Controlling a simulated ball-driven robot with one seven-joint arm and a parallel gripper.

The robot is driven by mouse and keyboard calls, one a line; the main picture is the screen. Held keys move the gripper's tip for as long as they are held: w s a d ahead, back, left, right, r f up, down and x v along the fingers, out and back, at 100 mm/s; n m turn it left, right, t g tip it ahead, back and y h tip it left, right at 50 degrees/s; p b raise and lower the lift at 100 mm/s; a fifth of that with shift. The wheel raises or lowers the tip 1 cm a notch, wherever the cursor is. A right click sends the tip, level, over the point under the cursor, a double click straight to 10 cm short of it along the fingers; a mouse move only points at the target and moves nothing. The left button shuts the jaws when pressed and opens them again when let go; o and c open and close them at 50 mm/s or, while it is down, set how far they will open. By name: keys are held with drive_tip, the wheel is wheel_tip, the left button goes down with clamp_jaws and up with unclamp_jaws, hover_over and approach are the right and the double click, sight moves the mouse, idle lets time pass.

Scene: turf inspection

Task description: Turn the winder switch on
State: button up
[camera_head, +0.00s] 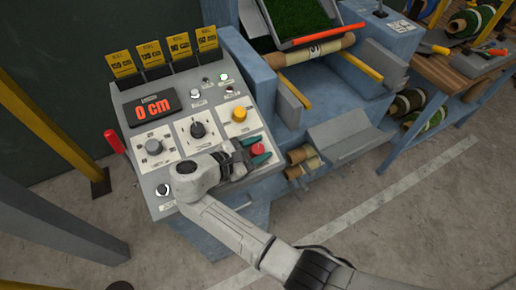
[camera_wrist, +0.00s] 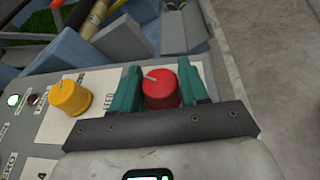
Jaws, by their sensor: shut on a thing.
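A red rotary knob (camera_head: 258,148) sits on the lower right of the sloped control panel (camera_head: 170,183). My gripper (camera_head: 255,153) is shut on it. In the wrist view the red knob (camera_wrist: 161,90) stands between the two teal fingers, and its pale pointer mark points to the upper left. The label near it is partly covered by my gripper, and I cannot read whether it names the winder. A yellow knob (camera_wrist: 70,97) is to the left of my gripper, apart from it; it also shows in the head view (camera_head: 239,115).
The panel also carries a black knob (camera_head: 198,130), a grey knob (camera_head: 153,146), buttons, and a red display (camera_head: 152,108) reading 0 cm. A red-handled lever (camera_head: 114,141) stands at its left side. Cardboard rolls (camera_head: 301,154) lie right of the panel. Concrete floor is open in front.

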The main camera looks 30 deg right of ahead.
drive_tip(key=shift+m+g, duration=0.3)
drive_tip(key=shift+g, duration=0.1)
drive_tip(key=o, duration=1)
drive_tip(key=shift+c, duration=0.2)
drive_tip(key=shift+a, duration=0.1)
drive_tip(key=b+v, duration=0.1)
drive_tip(key=v, duration=0.9)
drive_tip(key=shift+a+r, duration=0.15)
drive_tip(key=shift+a, duration=0.1)
